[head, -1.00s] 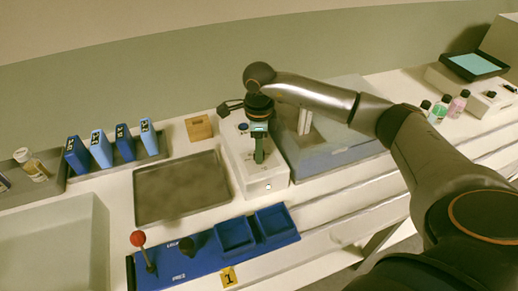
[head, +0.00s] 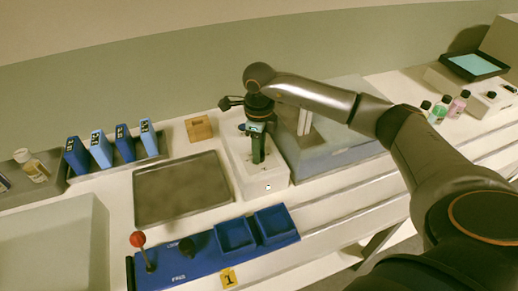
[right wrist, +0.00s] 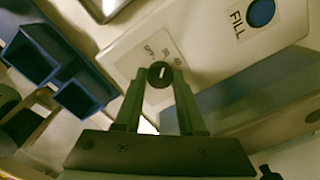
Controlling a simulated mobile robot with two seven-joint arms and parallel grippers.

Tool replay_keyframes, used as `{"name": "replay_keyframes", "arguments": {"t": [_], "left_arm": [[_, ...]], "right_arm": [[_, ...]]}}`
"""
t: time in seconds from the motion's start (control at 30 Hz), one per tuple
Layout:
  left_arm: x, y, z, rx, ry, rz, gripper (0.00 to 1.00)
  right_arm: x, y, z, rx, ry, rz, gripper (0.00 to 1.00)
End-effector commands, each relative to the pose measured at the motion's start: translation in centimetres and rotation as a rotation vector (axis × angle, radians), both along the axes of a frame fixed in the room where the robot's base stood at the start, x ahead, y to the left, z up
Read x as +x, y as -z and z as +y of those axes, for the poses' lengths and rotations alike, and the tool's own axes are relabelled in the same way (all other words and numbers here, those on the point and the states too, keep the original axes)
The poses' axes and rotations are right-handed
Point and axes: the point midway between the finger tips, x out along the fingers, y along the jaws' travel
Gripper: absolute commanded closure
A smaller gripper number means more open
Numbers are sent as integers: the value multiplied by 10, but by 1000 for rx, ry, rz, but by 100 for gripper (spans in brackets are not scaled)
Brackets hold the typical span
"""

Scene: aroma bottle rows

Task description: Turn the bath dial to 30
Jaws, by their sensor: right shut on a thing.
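The bath dial (right wrist: 160,74) is a small round black knob with a short white mark, seen in the right wrist view. It sits on the top of a white box (head: 265,186) in the head view; the box also fills the upper right of the wrist view (right wrist: 200,40). Small printed marks lie just beside the dial; they are too blurred to read surely. My right gripper (head: 258,160) points down over the box, with its green fingers on both sides of the dial (right wrist: 160,82), shut on it. In the head view the fingers hide the dial. My left gripper is not in view.
A blue FILL button (right wrist: 261,13) is on the same box. A grey lidded bath (head: 330,145) stands right of it, a dark tray (head: 182,190) left, and a blue panel (head: 205,262) with a red-knobbed lever (head: 138,240) in front. A wooden block (head: 199,128) stands behind.

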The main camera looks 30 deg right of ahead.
Motion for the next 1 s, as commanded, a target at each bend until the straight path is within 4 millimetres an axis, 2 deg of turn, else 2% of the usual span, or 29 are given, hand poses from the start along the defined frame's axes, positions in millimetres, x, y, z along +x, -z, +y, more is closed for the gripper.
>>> {"name": "replay_keyframes", "arguments": {"t": [0.07, 0.1, 0.33, 0.67, 0.77, 1.0], "left_arm": [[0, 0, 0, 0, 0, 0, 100], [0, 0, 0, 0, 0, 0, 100], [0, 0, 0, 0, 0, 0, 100], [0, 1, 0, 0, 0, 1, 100], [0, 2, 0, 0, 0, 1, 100], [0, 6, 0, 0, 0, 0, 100]], "right_arm": [[0, -1, 0, -1, 0, -1, 100], [0, -1, 0, -1, 0, -1, 56], [0, 0, 0, -1, -1, -1, 31], [1, -5, 0, 0, -1, -1, 31], [2, -18, 0, 0, -1, -6, 31], [2, -70, 0, 0, 0, -8, 31]]}}
